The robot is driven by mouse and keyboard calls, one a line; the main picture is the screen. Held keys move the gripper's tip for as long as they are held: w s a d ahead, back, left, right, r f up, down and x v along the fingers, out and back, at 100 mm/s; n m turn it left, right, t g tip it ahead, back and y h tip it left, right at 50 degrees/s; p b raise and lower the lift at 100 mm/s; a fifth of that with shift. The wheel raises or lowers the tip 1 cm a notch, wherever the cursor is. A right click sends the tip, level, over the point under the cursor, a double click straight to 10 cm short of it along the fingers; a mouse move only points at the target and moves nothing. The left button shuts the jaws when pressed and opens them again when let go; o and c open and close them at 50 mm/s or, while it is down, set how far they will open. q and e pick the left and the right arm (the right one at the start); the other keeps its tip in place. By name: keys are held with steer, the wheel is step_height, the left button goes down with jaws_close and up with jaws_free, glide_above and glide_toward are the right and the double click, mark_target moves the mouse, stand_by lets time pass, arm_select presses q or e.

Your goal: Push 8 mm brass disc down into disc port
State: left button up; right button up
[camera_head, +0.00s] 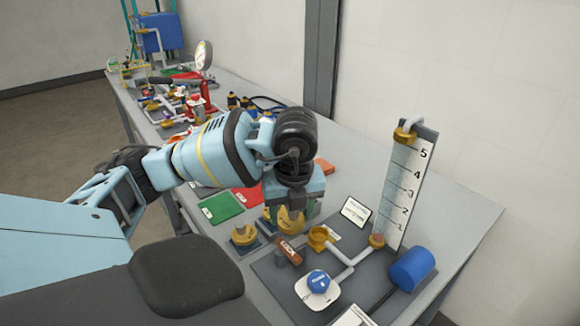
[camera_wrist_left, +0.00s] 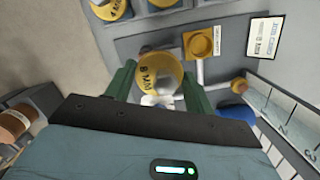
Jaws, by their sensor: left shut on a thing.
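In the left wrist view the disc (camera_wrist_left: 158,72) shows "8 MM" between the green fingers of the left gripper (camera_wrist_left: 160,85). The disc port (camera_head: 320,237) is a square yellow brass fitting to the right of the held disc. In the left wrist view the port (camera_wrist_left: 200,42) is apart from the disc, above and right of it. The right gripper is not in view.
Another brass disc (camera_head: 243,236) rests at left. A red-brown block (camera_head: 288,253) and a blue knob (camera_head: 318,281) on a white base stand in front. A white pipe (camera_head: 345,272), numbered scale (camera_head: 405,190) and blue cylinder (camera_head: 412,269) stand to the right.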

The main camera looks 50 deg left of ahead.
arm_select(q)
steer(key=w+m+t+p, duration=0.1)
steer(key=w+m+p, duration=0.1)
steer(key=w+m, duration=0.6)
steer(key=shift+w+d+m+h, duration=0.35)
steer(key=shift+w+m+h, duration=0.05)
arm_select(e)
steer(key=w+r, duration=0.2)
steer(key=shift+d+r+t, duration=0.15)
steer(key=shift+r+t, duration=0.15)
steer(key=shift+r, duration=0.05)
arm_select(q)
steer(key=shift+f, duration=0.1)
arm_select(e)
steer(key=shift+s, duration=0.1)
arm_select(q)
steer(key=shift+f, duration=0.1)
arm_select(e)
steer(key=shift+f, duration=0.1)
arm_select(q)
steer(key=shift+f+b, duration=1.45)
steer(key=shift+f, duration=1.35)
steer(key=shift+r, duration=0.25)
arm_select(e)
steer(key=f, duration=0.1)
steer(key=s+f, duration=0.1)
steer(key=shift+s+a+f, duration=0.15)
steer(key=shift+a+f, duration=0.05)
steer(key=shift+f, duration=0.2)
